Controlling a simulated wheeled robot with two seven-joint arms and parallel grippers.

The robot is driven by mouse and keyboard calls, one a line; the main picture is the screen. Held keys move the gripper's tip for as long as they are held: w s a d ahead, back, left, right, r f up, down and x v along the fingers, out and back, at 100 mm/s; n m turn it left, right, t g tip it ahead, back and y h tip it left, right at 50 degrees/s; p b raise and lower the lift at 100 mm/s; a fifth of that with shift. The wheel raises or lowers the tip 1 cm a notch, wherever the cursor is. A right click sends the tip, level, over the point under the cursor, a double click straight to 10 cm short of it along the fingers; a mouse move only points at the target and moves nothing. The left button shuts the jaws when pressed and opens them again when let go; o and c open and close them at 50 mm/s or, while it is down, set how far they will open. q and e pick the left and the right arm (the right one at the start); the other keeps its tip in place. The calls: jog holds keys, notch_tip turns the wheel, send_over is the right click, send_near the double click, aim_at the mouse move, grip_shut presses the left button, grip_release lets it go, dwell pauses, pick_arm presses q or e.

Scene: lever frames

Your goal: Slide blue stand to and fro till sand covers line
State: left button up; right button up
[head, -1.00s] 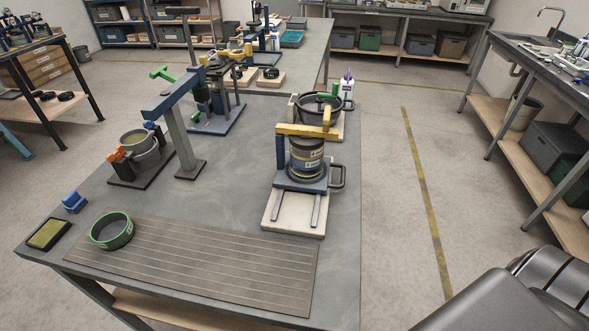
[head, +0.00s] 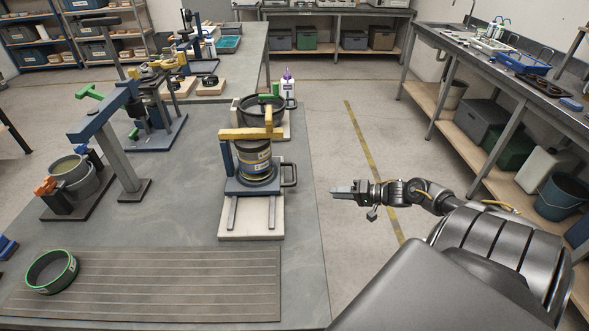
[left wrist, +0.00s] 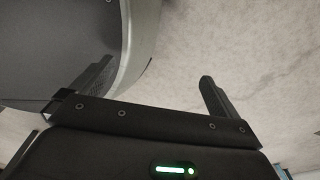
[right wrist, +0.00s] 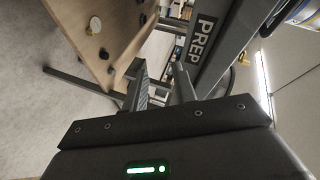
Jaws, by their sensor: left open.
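The blue stand (head: 250,188) sits on two rails on a pale base (head: 252,236) on the grey table in the head view. It carries an upright cylinder stack (head: 257,160) with yellow and dark bands, under a yellow bar (head: 246,134). A dark loop handle (head: 290,176) sticks out on its right side. Sand and a line cannot be made out. My right gripper (head: 336,190) is right of the handle, apart from it, beyond the table edge. The right wrist view shows its fingers (right wrist: 162,75) parted and empty. My left gripper (left wrist: 155,82) is open and empty, seen only in its wrist view.
A dark pan (head: 262,108) and a white bottle (head: 287,84) stand behind the stand. A blue-armed press (head: 105,112) is to the left. A green-rimmed ring (head: 52,272) lies on the ridged mat (head: 170,285) in front. The floor right of the table is free.

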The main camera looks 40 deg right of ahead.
aim_at(294, 168)
jog(key=w+a+r+g+y, duration=0.1)
jog(key=a+r+g+y, duration=0.3)
jog(key=r, duration=1.2)
jog(key=shift+t+y, duration=0.6)
jog(key=x, duration=1.1)
jog(key=shift+a+f, duration=0.25)
jog(key=shift+a, duration=0.15)
grip_shut()
